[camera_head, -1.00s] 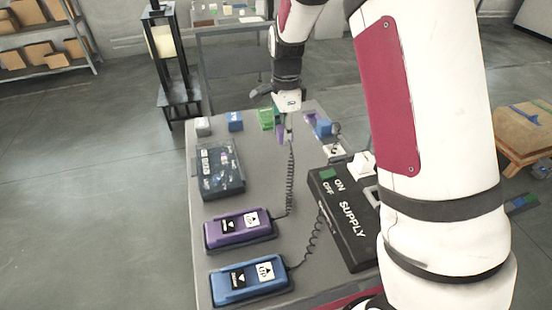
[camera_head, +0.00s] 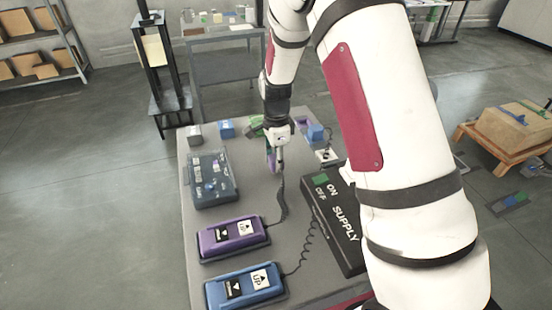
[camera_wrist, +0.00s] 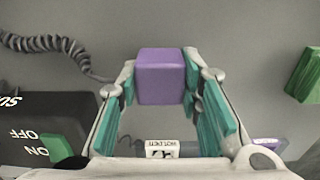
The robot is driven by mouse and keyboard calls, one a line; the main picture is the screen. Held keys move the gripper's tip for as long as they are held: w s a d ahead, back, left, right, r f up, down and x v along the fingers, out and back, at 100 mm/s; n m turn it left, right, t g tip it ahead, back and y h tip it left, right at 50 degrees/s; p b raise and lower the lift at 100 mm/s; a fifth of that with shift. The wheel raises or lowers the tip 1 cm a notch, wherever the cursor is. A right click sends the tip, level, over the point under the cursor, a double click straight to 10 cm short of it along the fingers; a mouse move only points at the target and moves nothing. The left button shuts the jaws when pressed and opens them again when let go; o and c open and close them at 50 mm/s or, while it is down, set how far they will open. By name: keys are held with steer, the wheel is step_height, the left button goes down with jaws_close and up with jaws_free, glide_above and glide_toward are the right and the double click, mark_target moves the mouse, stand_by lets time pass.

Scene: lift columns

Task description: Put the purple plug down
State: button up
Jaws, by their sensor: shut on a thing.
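The purple plug (camera_wrist: 161,76) is a block held between the teal pads of my gripper (camera_wrist: 160,95) in the wrist view. In the head view my gripper (camera_head: 273,158) hangs over the far middle of the grey table (camera_head: 188,225), with the plug (camera_head: 270,161) mostly hidden by the fingers. A dark coiled cord (camera_head: 281,205) runs from there down toward the purple handset (camera_head: 232,236). The wrist view shows grey surface behind the plug; I cannot tell whether the plug touches it.
A black supply box (camera_head: 335,225) stands on the right, a blue handset (camera_head: 245,286) at the near end. A dark case (camera_head: 212,180) is on the left. A green block (camera_wrist: 307,75) is right in the wrist view.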

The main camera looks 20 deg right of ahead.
steer(key=o, duration=1.1)
steer(key=s+r+n, duration=0.2)
steer(key=s+r, duration=0.1)
steer(key=r, duration=0.7)
steer(key=s+r+n, duration=0.2)
steer(key=s+r, duration=0.1)
steer(key=r, duration=0.7)
steer(key=shift+s+d+r+n+t, duration=0.1)
steer(key=shift+s+r+n+t, duration=0.8)
steer(key=shift+s+n, duration=2.45)
steer(key=shift+s+r+n+t, duration=0.35)
steer(key=shift+s+r+n, duration=0.95)
steer(key=shift+s, duration=4.1)
steer(key=shift+s+d+r+n+t, duration=0.1)
steer(key=shift+s+r+n+t, duration=0.75)
steer(key=shift+s+n, duration=2.5)
